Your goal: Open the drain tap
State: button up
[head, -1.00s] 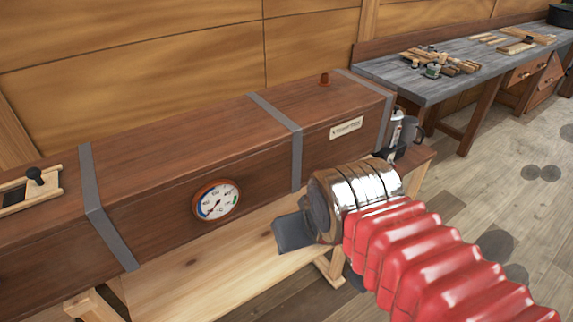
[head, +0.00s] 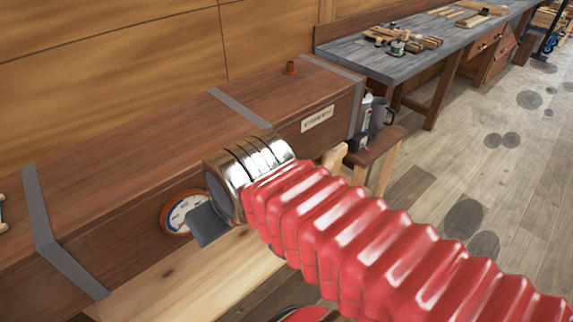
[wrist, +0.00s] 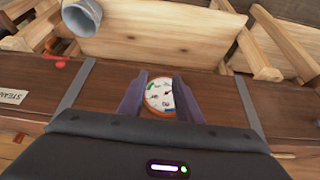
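A long dark wooden steam box (head: 130,170) with grey metal straps runs along the wall. In the wrist view, a small red fitting (wrist: 58,62), which looks like the drain tap, sits at the box's lower edge left of a strap. I cannot tell its handle's position. In the head view I cannot see it. My gripper (wrist: 158,98) is open and empty, its two dark fingers apart before the round dial gauge (wrist: 160,96). The gauge (head: 181,212) is partly covered by a finger in the head view. The fitting is well left of the fingers in the wrist view.
A grey metal bucket (wrist: 82,18) is near the red fitting. Pale wooden trestle legs (wrist: 280,45) and a plank (wrist: 150,35) lie beyond the box's lower edge. A workbench (head: 420,45) with wood pieces stands at the back right. The floor at right is clear.

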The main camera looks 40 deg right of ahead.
jog(key=shift+o, duration=0.2)
jog(key=shift+o, duration=0.5)
jog(key=shift+w+d+r, duration=0.1)
jog(key=shift+w+d, duration=0.05)
jog(key=shift+d, duration=0.15)
jog(key=w+d+h, duration=0.1)
jog(key=w+d, duration=0.2)
jog(key=d, duration=0.8)
jog(key=w+d+r+m+g+h, duration=0.1)
jog(key=w+d, duration=0.2)
jog(key=d, duration=0.8)
jog(key=shift+w+d+r+g+h, duration=0.15)
jog(key=shift+d+r+g+h, duration=0.15)
jog(key=shift+d+h, duration=0.1)
jog(key=shift+f, duration=0.15)
jog(key=x, duration=1.3)
jog(key=shift+w+f, duration=0.2)
jog(key=shift+f, duration=0.05)
jog(key=shift+c, duration=0.2)
